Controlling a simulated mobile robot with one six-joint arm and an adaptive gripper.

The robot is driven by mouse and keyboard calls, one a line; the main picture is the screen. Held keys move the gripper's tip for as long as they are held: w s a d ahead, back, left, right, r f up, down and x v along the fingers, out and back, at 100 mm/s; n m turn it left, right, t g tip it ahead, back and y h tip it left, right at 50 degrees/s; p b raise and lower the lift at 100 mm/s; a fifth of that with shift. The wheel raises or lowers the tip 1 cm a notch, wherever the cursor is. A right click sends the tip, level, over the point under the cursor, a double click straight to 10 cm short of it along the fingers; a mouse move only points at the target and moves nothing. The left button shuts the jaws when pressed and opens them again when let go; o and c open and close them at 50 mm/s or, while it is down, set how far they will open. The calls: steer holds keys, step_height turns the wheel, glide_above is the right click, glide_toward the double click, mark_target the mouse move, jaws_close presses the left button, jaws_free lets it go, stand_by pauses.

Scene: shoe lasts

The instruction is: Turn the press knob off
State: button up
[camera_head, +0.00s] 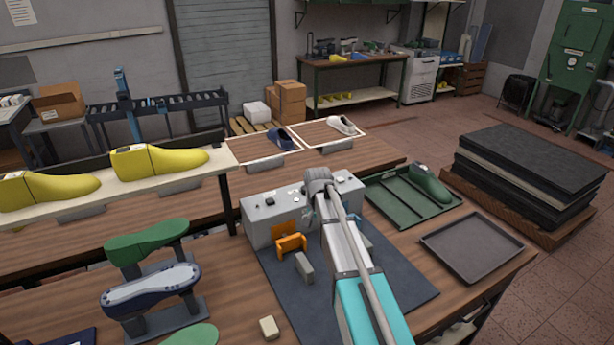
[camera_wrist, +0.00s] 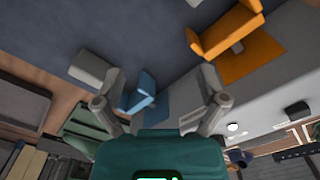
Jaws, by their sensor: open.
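The press is a grey box (camera_head: 262,225) at the back of a dark mat, with small controls on its top. One dark control (camera_head: 269,201), perhaps the knob, shows on its left part. In the wrist view a dark control (camera_wrist: 297,110) and a white round button (camera_wrist: 232,127) show on the grey box. The knob's setting is too small to tell. My gripper (camera_wrist: 163,78) is open, its two fingers apart with a blue bracket (camera_wrist: 140,92) in view between them; contact cannot be told. In the head view my arm hides the fingers and part of the box.
An orange bracket (camera_head: 290,241) stands before the box, with a grey block (camera_head: 304,268) near it on the mat (camera_head: 285,300). A green tray (camera_head: 385,205) holding a green last (camera_head: 431,183) lies to the right. An empty dark tray (camera_head: 471,248) lies further right.

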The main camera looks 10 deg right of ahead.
steer(key=w+r+m+p, duration=0.2)
steer(key=w+r+p, duration=0.4)
steer(key=w, duration=0.5)
steer(key=w+r+m+p, duration=0.3)
steer(key=w+r+p, duration=0.3)
steer(key=w, duration=0.6)
steer(key=shift+r, duration=0.75)
steer(key=shift+f, duration=0.15)
step_height(320, 180, down, 14)
steer(key=b, duration=1.4)
steer(key=shift+r, duration=0.25)
steer(key=c, duration=1.2)
steer(key=shift+o, duration=0.2)
steer(key=shift+d, duration=0.15)
steer(key=shift+w, duration=0.1)
